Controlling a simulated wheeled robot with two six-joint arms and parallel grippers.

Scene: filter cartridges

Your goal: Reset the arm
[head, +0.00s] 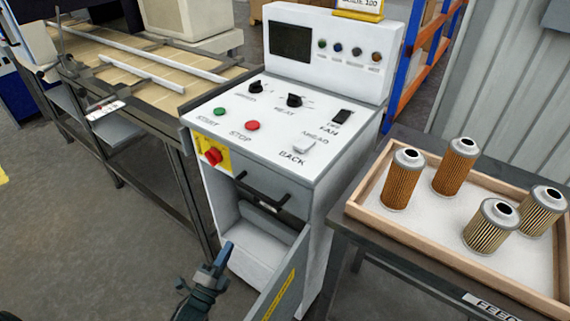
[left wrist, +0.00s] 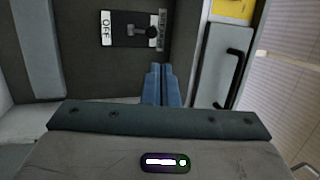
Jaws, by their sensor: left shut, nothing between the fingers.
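My left gripper (head: 226,250) is shut and empty, with blue fingertips, in front of the machine's open lower compartment (head: 250,228). In the left wrist view the shut fingers (left wrist: 161,72) point toward a dark panel inside. On that panel is a switch (left wrist: 140,31) with a grey lever, beside a white OFF label (left wrist: 106,29). A second label (left wrist: 162,24), on its other side, is too small to read. The fingertips are apart from the lever in the picture. My right gripper is not in view.
The compartment door (head: 283,280) hangs open to the right of my gripper. A black handle (head: 262,199) and a red knob (head: 213,156) on a yellow plate are above. A wooden-rimmed tray (head: 420,243) with several filter cartridges stands right; a conveyor (head: 150,65) runs left.

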